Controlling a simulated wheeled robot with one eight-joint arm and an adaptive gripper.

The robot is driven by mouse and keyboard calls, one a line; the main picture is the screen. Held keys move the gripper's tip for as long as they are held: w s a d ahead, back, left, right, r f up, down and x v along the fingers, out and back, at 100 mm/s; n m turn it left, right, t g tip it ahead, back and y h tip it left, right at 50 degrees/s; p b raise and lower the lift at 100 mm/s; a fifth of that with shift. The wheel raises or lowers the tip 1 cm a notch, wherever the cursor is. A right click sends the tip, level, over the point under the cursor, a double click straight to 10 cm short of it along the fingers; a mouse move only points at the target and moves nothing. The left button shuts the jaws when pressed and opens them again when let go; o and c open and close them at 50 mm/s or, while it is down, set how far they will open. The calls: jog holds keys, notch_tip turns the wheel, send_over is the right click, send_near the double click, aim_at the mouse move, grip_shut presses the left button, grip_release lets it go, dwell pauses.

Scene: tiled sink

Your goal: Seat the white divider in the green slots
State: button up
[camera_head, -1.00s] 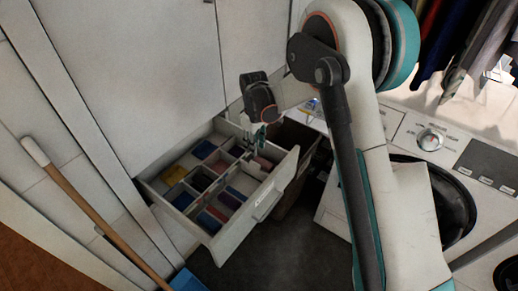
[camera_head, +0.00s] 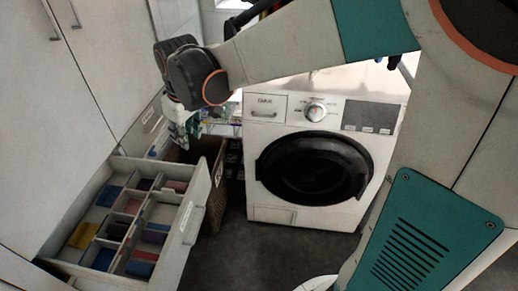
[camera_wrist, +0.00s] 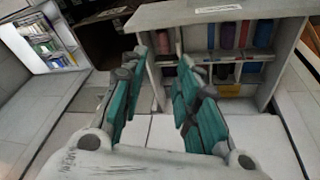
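My gripper (camera_head: 183,130) hangs at the upper left in the head view, above and beyond the far corner of the open drawer (camera_head: 185,232). In the wrist view my gripper (camera_wrist: 160,92) has its two teal-padded fingers well apart, with nothing clearly held between them. The drawer (camera_wrist: 240,12) lies beyond the fingertips there. White partitions (camera_head: 129,233) split the drawer into compartments. I cannot tell which, if any, is the loose white divider. The green slots cannot be made out.
Folded cloths, such as a yellow one (camera_head: 83,235) and a blue one (camera_head: 139,268), lie in the compartments. A wicker basket (camera_head: 216,190) stands behind the drawer. A washing machine (camera_head: 318,165) stands to the right. The dark floor between them is clear.

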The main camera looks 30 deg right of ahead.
jog(key=s+d+r+m+t, duration=0.1)
jog(key=s+d, duration=0.3)
jog(key=s, duration=0.6)
jog(key=s+d+r+m+t, duration=0.2)
jog(key=s+d+m+t, duration=0.1)
jog(key=s, duration=0.7)
jog(key=shift+d+m+h, duration=0.3)
jog(key=shift+d+m, duration=0.5)
